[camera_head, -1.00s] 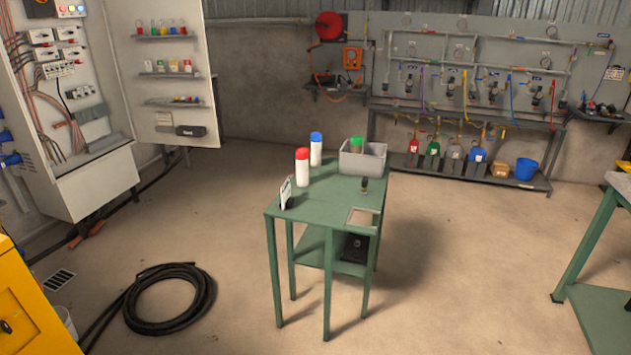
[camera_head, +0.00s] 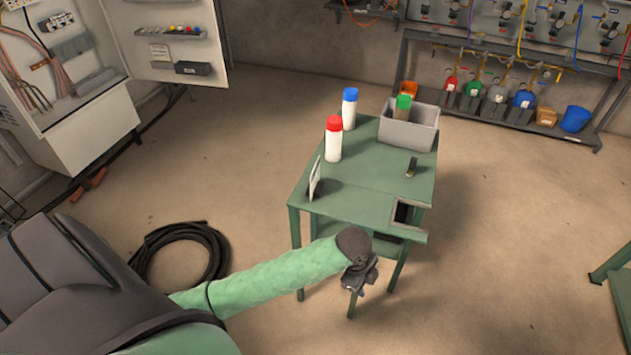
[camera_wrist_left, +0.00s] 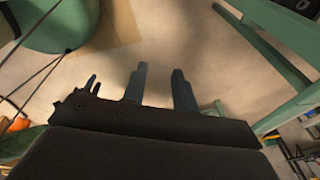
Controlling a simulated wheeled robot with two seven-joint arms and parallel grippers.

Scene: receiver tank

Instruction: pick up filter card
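The filter card is most likely the thin white card (camera_head: 315,178) standing upright near the left edge of the green table (camera_head: 360,205) in the head view. My left gripper (camera_head: 356,287) is in front of the table's near edge, below the tabletop in the picture and apart from the card. In the left wrist view its two fingers (camera_wrist_left: 160,85) are spread with only floor between them, so it is open and empty. The card does not show in the left wrist view. My right gripper is not in view.
On the table stand a red-capped bottle (camera_head: 333,140), a blue-capped bottle (camera_head: 349,110), a grey bin (camera_head: 408,133) holding a green-capped item, and a small dark upright piece (camera_head: 411,167). A square opening (camera_head: 404,212) is at the near right corner. A coiled hose (camera_head: 180,255) lies on the floor.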

